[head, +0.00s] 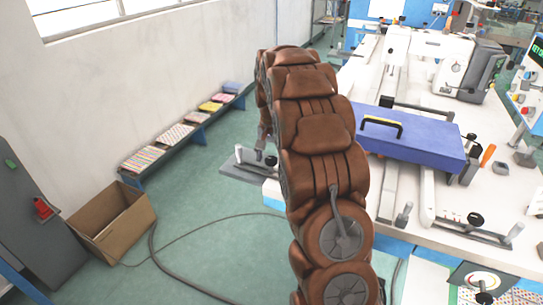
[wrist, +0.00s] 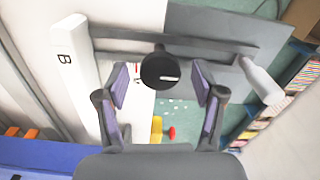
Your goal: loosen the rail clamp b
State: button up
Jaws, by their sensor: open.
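In the wrist view, rail clamp b shows as a dark bar (wrist: 210,48) across a white rail end marked B (wrist: 65,58). A round black knob (wrist: 161,71) with a pale mark sits on the bar. A grey lever handle (wrist: 262,82) is at its right end. My gripper (wrist: 160,66) is open, its purple-padded fingers on either side of the knob, with gaps on both sides. I cannot tell how far above the knob the fingertips are. In the head view, the clamp's grey plate (head: 235,172) and upright handle (head: 239,154) show left of my arm, which partly hides gripper and clamp.
A blue case (head: 420,138) with a yellow-black handle lies on the white table (head: 510,185). A similar clamp with a black knob (head: 475,218) is nearer, at right.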

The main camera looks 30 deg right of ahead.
jog(key=c, duration=1.1)
jog(key=shift+c, duration=0.2)
jog(key=shift+f+n+b, duration=0.1)
jog(key=shift+n+b, duration=0.2)
jog(key=n+b, duration=0.2)
jog(key=n, duration=0.1)
jog(key=shift+w+n, duration=0.1)
jog(key=shift+n, duration=0.3)
jog(key=n+b, duration=0.2)
jog(key=n, duration=0.9)
jog(key=shift+r+n, duration=0.2)
jog(key=shift+n, duration=0.1)
jog(key=n, duration=0.4)
jog(key=shift+n+p, duration=0.4)
